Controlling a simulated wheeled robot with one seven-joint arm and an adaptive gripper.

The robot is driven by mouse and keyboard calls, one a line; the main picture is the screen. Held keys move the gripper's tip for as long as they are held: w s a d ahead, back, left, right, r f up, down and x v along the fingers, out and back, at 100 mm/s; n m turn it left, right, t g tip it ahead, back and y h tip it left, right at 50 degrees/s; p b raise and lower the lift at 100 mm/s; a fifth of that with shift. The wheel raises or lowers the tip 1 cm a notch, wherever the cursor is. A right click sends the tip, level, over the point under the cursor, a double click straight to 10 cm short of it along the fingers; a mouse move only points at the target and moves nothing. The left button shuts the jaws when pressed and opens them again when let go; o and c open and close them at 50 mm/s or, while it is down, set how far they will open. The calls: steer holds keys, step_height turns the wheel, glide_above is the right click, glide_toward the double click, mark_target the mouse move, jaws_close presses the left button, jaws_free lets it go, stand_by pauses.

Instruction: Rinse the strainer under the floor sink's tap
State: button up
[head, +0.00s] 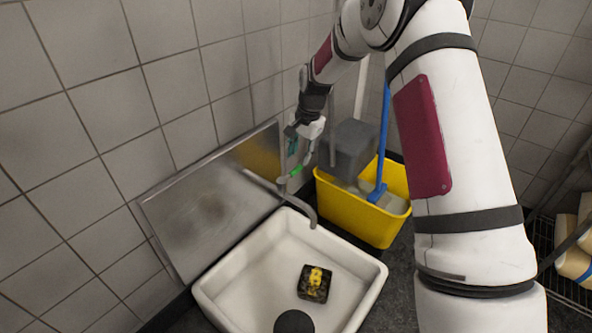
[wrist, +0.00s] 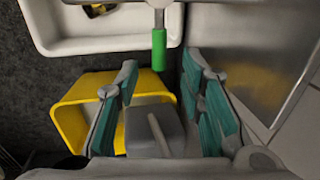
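The white floor sink (head: 240,262) stands low against the wall. In it lies a dark square piece with yellow bits on it (head: 315,283), seemingly the strainer. The sink's edge (wrist: 105,45) and part of this dark piece (wrist: 97,9) also show at the top of the wrist view. The grey tap (head: 303,207) curves over the sink's back rim, with a green lever (head: 296,171) behind. My gripper (head: 293,160) is above and behind the sink, near the lever. In the wrist view my gripper (wrist: 163,95) is open and empty, and the green lever (wrist: 159,50) appears ahead between its teal-padded fingers, apart from them.
A yellow mop bucket (head: 345,212) with a grey block-shaped part (head: 349,147) and a blue handle (head: 384,135) stands right behind the sink, close to my gripper. A metal panel (head: 205,205) leans along the wall. A dark round thing (head: 294,322) is at the sink's front.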

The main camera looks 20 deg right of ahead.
mark_target(297, 168)
steer(key=shift+w+a+f+b, duration=0.15)
steer(key=shift+f+b, duration=0.15)
steer(key=shift+f, duration=0.6)
steer(key=shift+w+a+f+b, duration=0.15)
steer(key=shift+f+b, duration=0.1)
steer(key=shift+f, duration=0.7)
steer(key=shift+w+f+b, duration=0.15)
steer(key=shift+f+b, duration=0.15)
steer(key=shift+f, duration=0.6)
steer(key=shift+c, duration=0.2)
jaws_close()
